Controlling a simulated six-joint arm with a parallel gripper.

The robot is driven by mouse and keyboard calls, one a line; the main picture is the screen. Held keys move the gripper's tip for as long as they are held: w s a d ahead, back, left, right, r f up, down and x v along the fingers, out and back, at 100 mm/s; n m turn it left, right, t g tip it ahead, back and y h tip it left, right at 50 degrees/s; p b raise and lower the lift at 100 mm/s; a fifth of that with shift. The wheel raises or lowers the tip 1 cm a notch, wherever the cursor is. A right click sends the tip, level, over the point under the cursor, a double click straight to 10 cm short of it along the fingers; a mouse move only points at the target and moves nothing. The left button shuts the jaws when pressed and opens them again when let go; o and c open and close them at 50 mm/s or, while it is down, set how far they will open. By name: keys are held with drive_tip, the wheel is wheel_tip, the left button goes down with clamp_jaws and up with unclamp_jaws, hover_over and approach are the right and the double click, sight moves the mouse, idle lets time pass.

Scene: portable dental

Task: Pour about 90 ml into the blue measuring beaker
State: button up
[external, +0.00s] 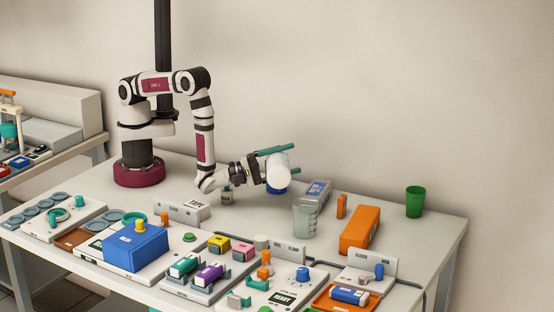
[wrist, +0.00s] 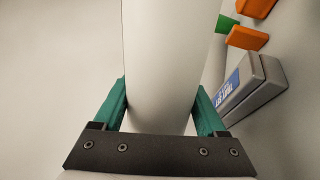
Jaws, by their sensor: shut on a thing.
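My gripper (external: 277,157) has teal fingers and is shut on a white cylindrical container (external: 279,173), held above the table.
A grey box with a blue label (external: 318,191) stands behind the beaker and shows in the wrist view (wrist: 255,92). An orange box (external: 361,230) and a green cup (external: 415,201) are to the right. Devices and a blue box (external: 135,247) crowd the front.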

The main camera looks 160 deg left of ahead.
idle(0.3)
drive_tip(key=m, duration=0.1)
drive_tip(key=r+m+t, duration=0.1)
drive_tip(key=m, duration=0.1)
drive_tip(key=shift+w+r, duration=0.2)
drive_tip(key=m, duration=0.1)
drive_tip(key=w+f+m+t+h, duration=0.1)
drive_tip(key=m, duration=0.1)
drive_tip(key=shift+d+f, duration=0.2)
drive_tip(key=m, duration=0.1)
drive_tip(key=r+m+t, duration=0.1)
drive_tip(key=shift+s+a+m, duration=0.1)
drive_tip(key=shift+s+m, duration=0.1)
drive_tip(key=shift+m, duration=0.1)
idle(0.7)
